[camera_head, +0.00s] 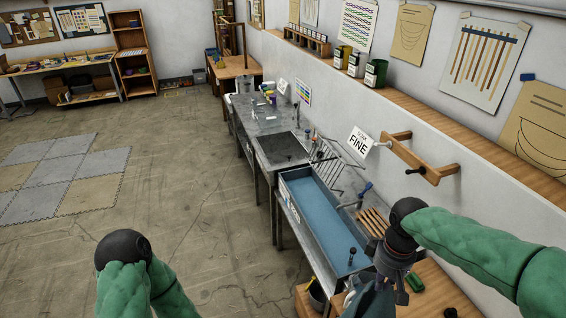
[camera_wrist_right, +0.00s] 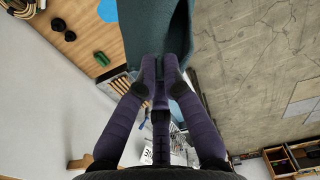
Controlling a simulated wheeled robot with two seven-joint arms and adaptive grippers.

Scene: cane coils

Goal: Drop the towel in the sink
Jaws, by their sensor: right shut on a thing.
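My right gripper (camera_head: 388,268) is at the lower right of the head view, over the near end of the worktop. It is shut on a dark teal towel (camera_head: 372,301), which hangs below the fingers and runs out of the bottom edge. In the right wrist view the fingertips (camera_wrist_right: 163,80) pinch the towel (camera_wrist_right: 158,35). A metal counter with a dark sink basin (camera_head: 281,148) stands farther along the wall, beyond a long blue-lined trough (camera_head: 318,208). The gripper is well short of the basin. My left gripper is out of view.
A wire rack (camera_head: 343,172) stands beside the trough, against the wall. A wooden bracket (camera_head: 418,157) juts from the wall near my right arm. A green item (camera_head: 415,282) lies on the wooden top. The concrete floor (camera_head: 190,190) left of the counters is clear.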

